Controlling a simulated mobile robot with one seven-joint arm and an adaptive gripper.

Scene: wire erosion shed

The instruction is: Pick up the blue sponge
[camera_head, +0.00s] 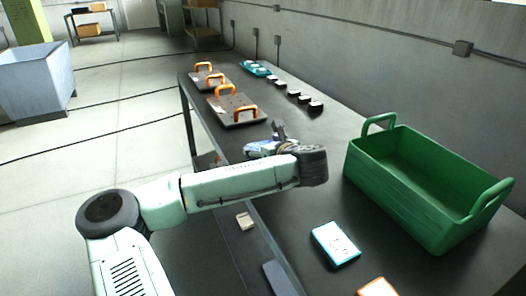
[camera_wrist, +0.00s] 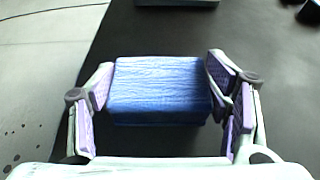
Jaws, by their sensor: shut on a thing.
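The blue sponge (camera_wrist: 160,88) is a blue block with a wrinkled upper face, in the middle of the wrist view. My gripper (camera_wrist: 158,90) has one finger against its left end and one against its right end, and is shut on it. A dark surface lies under and around the sponge; I cannot tell whether the sponge touches it. In the head view, my gripper (camera_head: 266,146) is over the left edge of the dark table (camera_head: 330,195). Only a little blue shows there, and the arm hides most of the sponge.
A green crate (camera_head: 436,226) with handles stands at the right of the table. A teal-edged box (camera_head: 335,244) and an orange item (camera_head: 377,287) lie near the front. Plates with orange handles (camera_head: 237,108) and a row of dark blocks (camera_head: 292,93) are farther back.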

